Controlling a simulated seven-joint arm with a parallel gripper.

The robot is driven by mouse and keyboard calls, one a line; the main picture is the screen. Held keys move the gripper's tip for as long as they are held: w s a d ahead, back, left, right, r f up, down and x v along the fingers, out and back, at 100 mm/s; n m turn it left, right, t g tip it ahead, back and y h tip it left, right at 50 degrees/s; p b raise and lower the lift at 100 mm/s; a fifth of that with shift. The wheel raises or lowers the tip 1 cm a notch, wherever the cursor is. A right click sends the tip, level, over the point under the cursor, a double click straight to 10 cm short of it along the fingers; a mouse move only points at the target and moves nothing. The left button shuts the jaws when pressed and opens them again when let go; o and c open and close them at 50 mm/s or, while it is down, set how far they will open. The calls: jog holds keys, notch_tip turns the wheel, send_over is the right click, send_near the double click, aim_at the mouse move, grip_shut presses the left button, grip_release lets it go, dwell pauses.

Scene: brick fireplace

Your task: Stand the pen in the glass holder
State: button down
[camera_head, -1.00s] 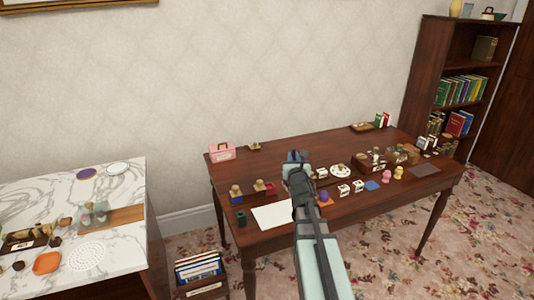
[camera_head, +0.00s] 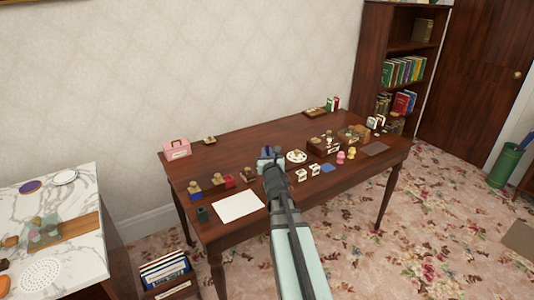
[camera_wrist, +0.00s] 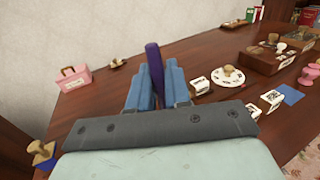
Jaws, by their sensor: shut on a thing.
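The purple pen (camera_wrist: 155,66) stands roughly upright between the two blue fingers of my gripper (camera_wrist: 155,92) in the wrist view. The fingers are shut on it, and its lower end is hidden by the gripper. In the head view my gripper (camera_head: 270,154) is over the middle of the wooden table, and the pen cannot be made out clearly there. A small dark green cup (camera_head: 202,214) stands at the table's front left corner, apart from my gripper. It may be the glass holder; I cannot tell its material.
On the wooden table (camera_head: 225,165) are white paper (camera_head: 238,206), a pink box (camera_head: 176,149), stamps (camera_head: 194,187) on the left, white cubes (camera_head: 301,175), a white plate (camera_head: 296,157) and wooden boxes (camera_head: 325,144) on the right. A marble counter (camera_head: 75,260) is at left.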

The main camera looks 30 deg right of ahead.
jog(key=shift+f, duration=2.6)
jog(key=shift+f, duration=3.05)
jog(key=c, duration=1)
grip_release()
jog(key=shift+v, duration=3.8)
